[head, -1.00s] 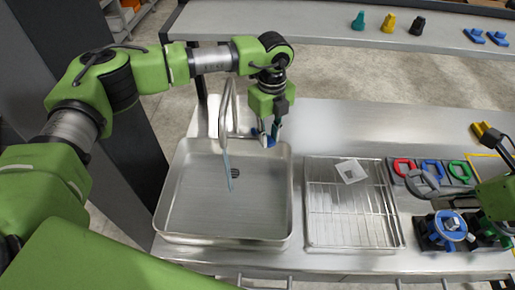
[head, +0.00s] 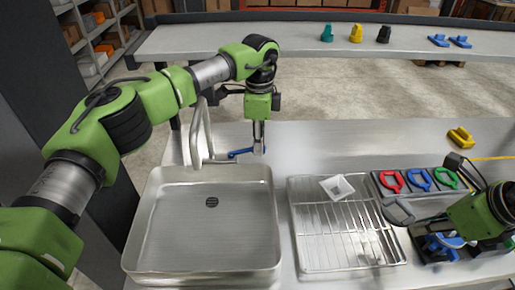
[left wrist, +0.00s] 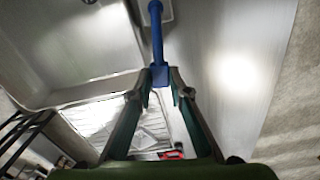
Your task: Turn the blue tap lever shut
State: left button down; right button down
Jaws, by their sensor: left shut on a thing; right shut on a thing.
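The tap (head: 201,135) rises behind the left end of the steel basin (head: 135,235). Its blue lever (head: 240,153) points right, lying roughly along the basin's back edge. My left gripper (head: 259,150) reaches down to the lever's outer end and is shut on it. The left wrist view shows the blue lever (left wrist: 158,40) running up from between the fingertips (left wrist: 160,88). No water stream shows under the spout. My right gripper (head: 415,212) is at the right, shut on what looks like a grey piece (head: 398,210); its grip is partly hidden.
A wire rack (head: 345,255) with a small white square piece (head: 337,187) stands right of the basin. Red, blue and green rings (head: 419,179) lie in a holder. A yellow block (head: 460,138) is behind them. The counter (head: 330,145) behind the rack is clear.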

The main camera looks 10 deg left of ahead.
pick_arm(q)
jog(key=shift+w+r+n, duration=0.1)
jog(key=shift+w+n, duration=0.2)
dwell(0.4)
jog(key=c, duration=1.9)
grip_release()
jog(key=shift+s, duration=0.1)
